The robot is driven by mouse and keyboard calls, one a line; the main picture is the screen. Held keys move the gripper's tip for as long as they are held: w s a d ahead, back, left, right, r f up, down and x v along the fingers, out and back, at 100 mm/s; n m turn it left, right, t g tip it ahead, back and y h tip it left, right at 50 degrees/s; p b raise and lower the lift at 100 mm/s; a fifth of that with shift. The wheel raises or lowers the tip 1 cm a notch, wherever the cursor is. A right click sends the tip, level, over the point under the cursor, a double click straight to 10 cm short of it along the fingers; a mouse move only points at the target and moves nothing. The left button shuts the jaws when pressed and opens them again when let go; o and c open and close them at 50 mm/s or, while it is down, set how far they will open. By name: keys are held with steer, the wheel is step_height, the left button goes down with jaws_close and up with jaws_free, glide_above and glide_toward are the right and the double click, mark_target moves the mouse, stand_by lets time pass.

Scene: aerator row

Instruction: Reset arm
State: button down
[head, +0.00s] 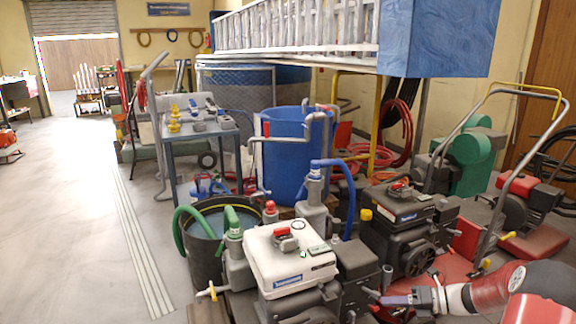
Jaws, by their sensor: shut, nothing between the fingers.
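My arm comes in from the lower right corner. My gripper (376,298) points left, low in the head view, and is shut with nothing in it. Its tips are in front of or beside the dark engine parts of the white-topped machine (291,258); I cannot tell whether they touch. A black-topped machine (402,205) stands just behind and above the gripper in the picture.
A red machine base (430,275) lies near my wrist. A black bucket (208,262), a blue barrel (285,160) and a metal table (205,130) stand farther back. A grey-handled machine (480,150) is at right. The floor (75,220) at left is clear.

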steer(key=s+a+r+n+g+h, duration=0.4)
steer(key=s+a+r+n+h, duration=0.4)
steer(key=s+a+r+n, duration=0.7)
steer(key=s+r+n+t+h, duration=0.2)
steer(key=s+n, duration=0.5)
steer(key=n, duration=0.2)
steer(key=s+d+r+n+t+h, duration=0.1)
steer(key=s+r+n+t+h, duration=0.1)
steer(key=s+n, duration=0.5)
steer(key=n+h, duration=0.1)
steer(key=n, duration=0.2)
steer(key=shift+r+t+h, duration=0.3)
steer(key=shift+r, duration=0.1)
